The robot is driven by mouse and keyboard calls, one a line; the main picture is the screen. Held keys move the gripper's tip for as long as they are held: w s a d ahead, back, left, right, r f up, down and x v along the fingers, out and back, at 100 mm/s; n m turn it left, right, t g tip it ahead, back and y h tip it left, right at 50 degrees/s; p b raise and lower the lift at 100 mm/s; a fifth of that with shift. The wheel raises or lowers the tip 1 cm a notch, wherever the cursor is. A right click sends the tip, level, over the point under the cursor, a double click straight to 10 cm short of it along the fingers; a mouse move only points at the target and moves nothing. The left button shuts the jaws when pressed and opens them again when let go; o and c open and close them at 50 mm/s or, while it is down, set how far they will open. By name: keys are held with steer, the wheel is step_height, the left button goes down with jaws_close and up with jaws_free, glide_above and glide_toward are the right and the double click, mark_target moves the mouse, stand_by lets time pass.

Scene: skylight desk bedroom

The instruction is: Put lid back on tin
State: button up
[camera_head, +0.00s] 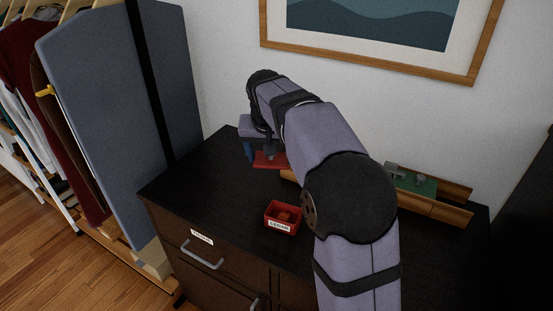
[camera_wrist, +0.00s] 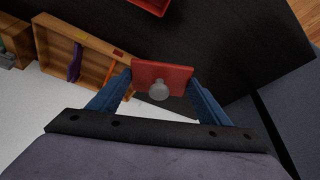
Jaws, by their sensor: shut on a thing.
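The red tin (camera_head: 283,217) stands open on the dark dresser top near its front edge, with a white label on its front and something reddish inside. A bit of its red rim shows at the top of the wrist view (camera_wrist: 151,4). The red rectangular lid (camera_wrist: 176,72) has a round grey knob (camera_wrist: 158,91). My gripper (camera_wrist: 162,79) is shut on the lid, with a blue finger at each side. In the head view the lid (camera_head: 268,161) is behind and left of the tin, apart from it, above the dresser top.
A wooden tray (camera_head: 448,210) lies at the right behind my arm, with a green piece (camera_head: 412,181) at it. In the wrist view the tray (camera_wrist: 92,39) holds a purple item (camera_wrist: 75,62). A tall grey-blue panel (camera_head: 110,100) stands left of the dresser (camera_head: 180,185). The dresser top around the tin is clear.

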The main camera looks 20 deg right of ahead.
mark_target(267, 166)
steer(key=p+v, duration=0.1)
steer(key=v, duration=0.1)
steer(key=p+v, duration=0.2)
steer(key=v, duration=0.1)
steer(key=shift+w+a+r+p, duration=0.15)
steer(key=shift+a+r+p, duration=0.2)
steer(key=s+r+n+g+p, duration=0.1)
steer(key=s+g+p, duration=0.1)
steer(key=s+p, duration=0.5)
step_height(267, 166, down, 7)
steer(key=s+d+m+t+h, duration=0.1)
steer(key=s+m, duration=0.1)
steer(key=m, duration=0.2)
steer(key=shift+d+m+b, duration=0.2)
steer(key=shift+m+b, duration=0.1)
steer(key=shift+s+b, duration=0.1)
steer(key=shift+b, duration=0.2)
steer(key=shift+f+b, duration=2.5)
steer(key=shift+f, duration=0.35)
steer(key=shift+f+b, duration=1)
steer(key=shift+b, duration=0.3)
